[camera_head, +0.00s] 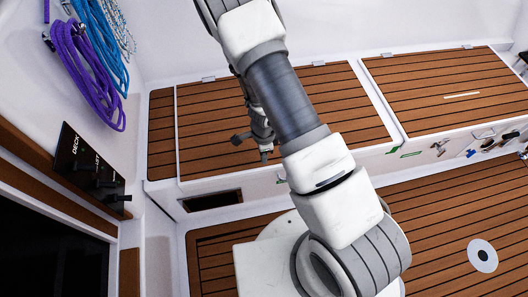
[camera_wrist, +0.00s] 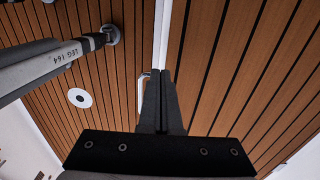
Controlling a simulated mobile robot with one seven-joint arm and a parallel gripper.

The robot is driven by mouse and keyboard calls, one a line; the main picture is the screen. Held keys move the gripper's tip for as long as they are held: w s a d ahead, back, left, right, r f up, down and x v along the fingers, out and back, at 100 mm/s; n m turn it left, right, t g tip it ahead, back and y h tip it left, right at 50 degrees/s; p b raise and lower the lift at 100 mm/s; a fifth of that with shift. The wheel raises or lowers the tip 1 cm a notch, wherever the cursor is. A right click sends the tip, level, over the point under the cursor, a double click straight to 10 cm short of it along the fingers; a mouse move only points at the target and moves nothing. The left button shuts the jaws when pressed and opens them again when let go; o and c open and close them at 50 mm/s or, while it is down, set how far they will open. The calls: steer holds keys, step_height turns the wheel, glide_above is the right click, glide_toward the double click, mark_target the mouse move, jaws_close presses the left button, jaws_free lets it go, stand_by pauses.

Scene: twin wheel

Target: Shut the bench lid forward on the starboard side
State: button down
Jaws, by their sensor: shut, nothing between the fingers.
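The forward bench lid (camera_head: 215,120) is a teak-planked panel with a pale border, at the left of the bench in the head view. It appears to lie down flat, with hinges along its back edge. My arm crosses in front of its middle and hides part of it. My gripper (camera_head: 263,156) shows small near the lid's front edge; I cannot tell whether it touches. In the wrist view my gripper (camera_wrist: 160,72) has its two black fingers together with nothing between them. Teak planking fills the background there, split by a white strip.
A second teak lid (camera_head: 450,90) lies to the right. The teak floor (camera_head: 430,225) has a round plate (camera_head: 482,256). Purple rope (camera_head: 85,75) and blue rope (camera_head: 103,45) hang at the left. A grey bar marked LEG 164 (camera_wrist: 50,65) lies left of my fingers.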

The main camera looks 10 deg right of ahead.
mark_target(264, 168)
step_height(264, 168, down, 5)
steer(key=shift+f+b, duration=0.1)
steer(key=shift+b, duration=0.95)
